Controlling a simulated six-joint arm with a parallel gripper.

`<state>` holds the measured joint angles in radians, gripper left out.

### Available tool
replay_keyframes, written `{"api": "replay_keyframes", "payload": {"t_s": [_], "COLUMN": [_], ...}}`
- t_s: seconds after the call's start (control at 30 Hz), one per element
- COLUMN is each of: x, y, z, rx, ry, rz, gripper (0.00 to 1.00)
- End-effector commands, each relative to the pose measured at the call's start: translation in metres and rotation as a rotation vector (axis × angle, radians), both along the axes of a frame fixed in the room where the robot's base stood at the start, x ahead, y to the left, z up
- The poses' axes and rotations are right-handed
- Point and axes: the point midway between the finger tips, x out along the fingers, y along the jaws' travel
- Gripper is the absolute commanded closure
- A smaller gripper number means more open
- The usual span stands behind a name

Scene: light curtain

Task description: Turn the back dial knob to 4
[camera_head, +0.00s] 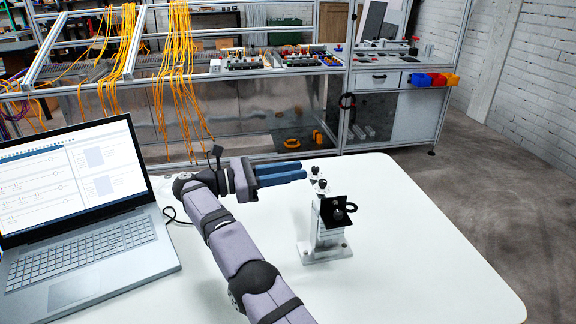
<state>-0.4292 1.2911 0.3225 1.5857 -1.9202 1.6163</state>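A small light-grey device (326,240) stands upright on the white table, right of my arm. A black plate is on its upper part, with a black knob (338,214) and a black ring beside it. Farther back are two small dark knobs, one at the rear (314,170) and one just nearer (322,186). The dial numbers and the knobs' settings are too small to read. My gripper (303,171) has two blue fingers pointing right, their tips just left of the rear knob in the picture. Contact cannot be told, nor whether the fingers are open or shut.
An open laptop (84,268) takes up the left of the white table (430,270). The table is clear to the right of the device. A metal-framed workbench with hanging orange cables (180,60) stands behind, and coloured bins (432,79) hang at its right.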

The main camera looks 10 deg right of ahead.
Motion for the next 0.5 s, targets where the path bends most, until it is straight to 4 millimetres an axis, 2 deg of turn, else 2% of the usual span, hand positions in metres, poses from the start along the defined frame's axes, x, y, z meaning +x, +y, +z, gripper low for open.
{"api": "replay_keyframes", "payload": {"t_s": [0.2, 0.5], "x": [-0.0012, -0.0019], "y": [0.0079, 0.0097], "z": [0.0011, -0.0005], "rx": [0.0, 0.0], "ry": [0.0, 0.0], "rz": [0.001, 0.001], "gripper": [0.77, 0.77]}}
